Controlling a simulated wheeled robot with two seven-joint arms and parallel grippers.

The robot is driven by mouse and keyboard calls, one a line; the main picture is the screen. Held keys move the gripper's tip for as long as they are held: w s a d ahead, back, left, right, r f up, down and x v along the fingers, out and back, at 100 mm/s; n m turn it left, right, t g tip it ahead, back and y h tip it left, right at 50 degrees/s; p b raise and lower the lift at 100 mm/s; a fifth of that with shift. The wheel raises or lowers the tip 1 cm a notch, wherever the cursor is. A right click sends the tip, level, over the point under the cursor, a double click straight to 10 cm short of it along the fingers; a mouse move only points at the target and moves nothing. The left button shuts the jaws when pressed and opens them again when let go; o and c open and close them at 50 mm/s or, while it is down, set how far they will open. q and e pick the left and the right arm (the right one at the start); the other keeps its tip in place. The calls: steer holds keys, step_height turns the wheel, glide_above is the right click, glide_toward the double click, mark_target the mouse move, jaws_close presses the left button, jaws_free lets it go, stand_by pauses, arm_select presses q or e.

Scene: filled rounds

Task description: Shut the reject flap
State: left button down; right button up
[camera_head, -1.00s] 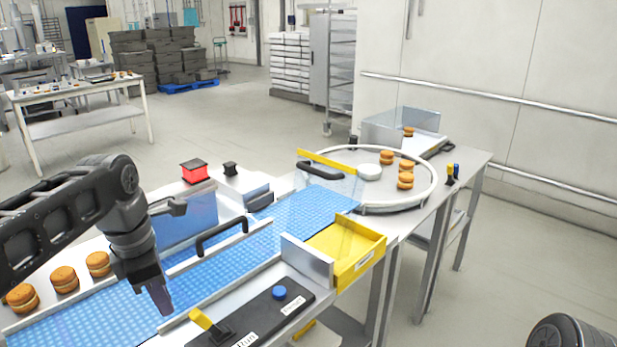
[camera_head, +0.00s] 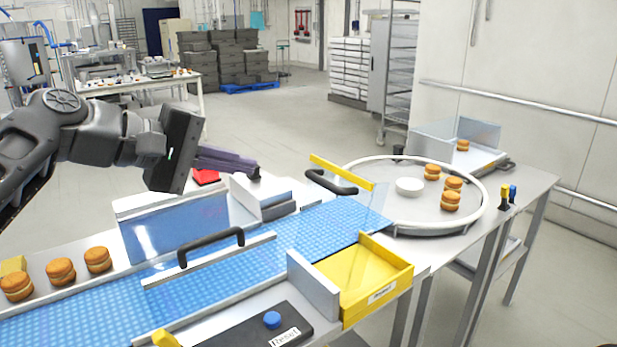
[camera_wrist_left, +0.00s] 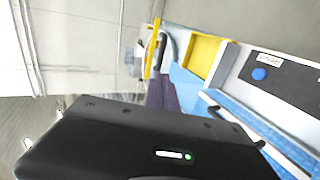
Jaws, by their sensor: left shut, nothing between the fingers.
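A clear panel with a yellow top edge (camera_head: 342,171) and a black handle (camera_head: 331,183) stands at the far end of the blue belt (camera_head: 318,226). It looks like the reject flap, though its exact angle is hard to tell. A yellow bin (camera_head: 366,278) with a label sits beside the belt end; it also shows in the wrist view (camera_wrist_left: 203,55). My left gripper (camera_head: 256,170) is shut and empty, raised behind the belt and pointing right, left of the handle and apart from it. Its fingers also show in the left wrist view (camera_wrist_left: 163,93). My right gripper is out of view.
A second black handle (camera_head: 210,245) stands on a metal rail along the belt. A blue button (camera_head: 272,320) is in front. A red block (camera_head: 206,176) is below my gripper.

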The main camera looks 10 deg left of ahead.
mark_target(319, 181)
arm_select(q)
steer(key=shift+f, duration=0.1)
steer(key=p+x, duration=0.1)
steer(key=x, duration=1.3)
steer(key=shift+p, duration=0.4)
